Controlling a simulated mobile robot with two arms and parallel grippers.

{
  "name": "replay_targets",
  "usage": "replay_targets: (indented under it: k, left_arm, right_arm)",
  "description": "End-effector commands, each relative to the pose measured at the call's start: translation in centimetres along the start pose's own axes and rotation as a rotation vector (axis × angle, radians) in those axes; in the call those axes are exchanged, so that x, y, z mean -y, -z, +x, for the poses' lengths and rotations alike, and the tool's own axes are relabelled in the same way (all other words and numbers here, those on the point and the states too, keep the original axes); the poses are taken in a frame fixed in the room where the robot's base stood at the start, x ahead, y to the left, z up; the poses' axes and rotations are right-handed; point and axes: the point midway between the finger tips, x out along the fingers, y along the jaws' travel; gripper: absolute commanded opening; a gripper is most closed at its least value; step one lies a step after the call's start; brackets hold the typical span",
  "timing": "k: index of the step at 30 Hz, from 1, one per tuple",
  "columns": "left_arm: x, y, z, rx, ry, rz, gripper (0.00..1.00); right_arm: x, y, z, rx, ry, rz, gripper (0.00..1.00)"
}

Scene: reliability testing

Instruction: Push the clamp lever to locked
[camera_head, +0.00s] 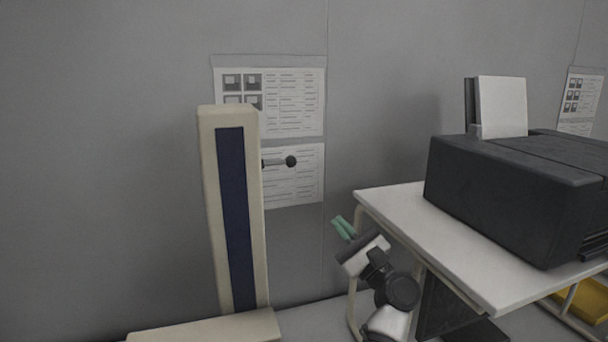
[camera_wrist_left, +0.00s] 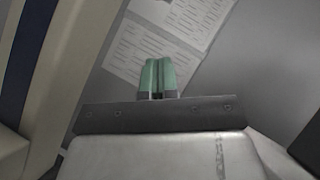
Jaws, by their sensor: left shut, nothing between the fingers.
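The clamp lever (camera_head: 290,161) is a short grey rod with a black ball knob. It sticks out to the right from the upper part of a beige column (camera_head: 206,160) with a dark blue front strip. My left gripper (camera_head: 343,228) has green fingers, which are shut and empty. It is below and to the right of the lever, clear of it, beside the white table. The left wrist view shows the closed fingertips (camera_wrist_left: 158,73) in front of the wall, with the column (camera_wrist_left: 62,75) at the left. I cannot make out the lever there. My right gripper is not in view.
A white table (camera_head: 395,206) with a black printer (camera_head: 510,195) stands at the right, close to my left arm. Printed sheets (camera_head: 300,100) hang on the grey wall behind the column. The column stands on a beige base (camera_head: 215,328). A yellow item (camera_head: 590,300) lies under the table.

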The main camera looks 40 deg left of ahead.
Motion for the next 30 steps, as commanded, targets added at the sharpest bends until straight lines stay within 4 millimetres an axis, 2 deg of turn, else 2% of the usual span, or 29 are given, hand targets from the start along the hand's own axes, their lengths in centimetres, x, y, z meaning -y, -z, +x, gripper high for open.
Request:
replay_targets:
  k: [5, 8, 13, 21, 25, 30]
  left_arm:
    - [0.1, -0.1, 0.5, 0.001, 0.000, 0.002, 0.00]
    - [0.2, -0.2, 1.7, 0.002, -0.001, 0.003, 0.00]
    - [0.4, -0.5, 5.1, 0.003, -0.001, 0.004, 0.00]
    - [0.4, -0.6, 10.9, 0.001, 0.001, 0.003, 0.00]
    - [0.3, -1.9, 11.9, 0.000, 0.000, 0.002, 0.00]
    - [0.2, -2.7, 12.7, 0.000, 0.001, 0.002, 0.00]
  right_arm:
    - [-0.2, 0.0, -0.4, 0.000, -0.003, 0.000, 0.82]
    - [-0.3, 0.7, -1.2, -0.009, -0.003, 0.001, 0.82]
    - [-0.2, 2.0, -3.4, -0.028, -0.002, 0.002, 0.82]
    - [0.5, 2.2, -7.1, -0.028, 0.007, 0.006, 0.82]
    - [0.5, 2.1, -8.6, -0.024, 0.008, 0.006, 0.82]
    - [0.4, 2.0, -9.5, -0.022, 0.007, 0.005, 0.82]
